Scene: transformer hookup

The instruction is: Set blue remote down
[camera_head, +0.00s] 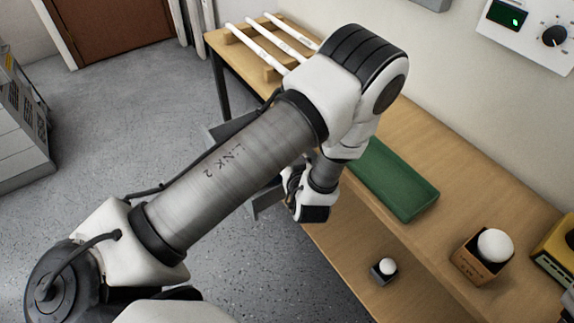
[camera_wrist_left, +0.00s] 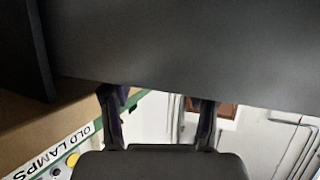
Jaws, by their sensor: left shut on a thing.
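My left gripper (camera_head: 310,207) shows in the head view below my forearm, near the front edge of the wooden bench (camera_head: 452,203). Its two fingers (camera_wrist_left: 160,122) show in the left wrist view, apart from each other, with dark purplish-blue parts near the tips. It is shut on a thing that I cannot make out. A broad dark grey panel (camera_wrist_left: 190,50) covers the tips in that view. I cannot clearly see the blue remote in either view. My right gripper is not in view.
A green tray or pad (camera_head: 395,180) lies on the bench right of my gripper. A small dark holder (camera_head: 384,270) and a wooden box (camera_head: 480,257), each with a white ball-like top, stand nearer. White rods (camera_head: 262,42) rest at the back. An "OLD LAMPS" label (camera_wrist_left: 47,152) shows at lower left.

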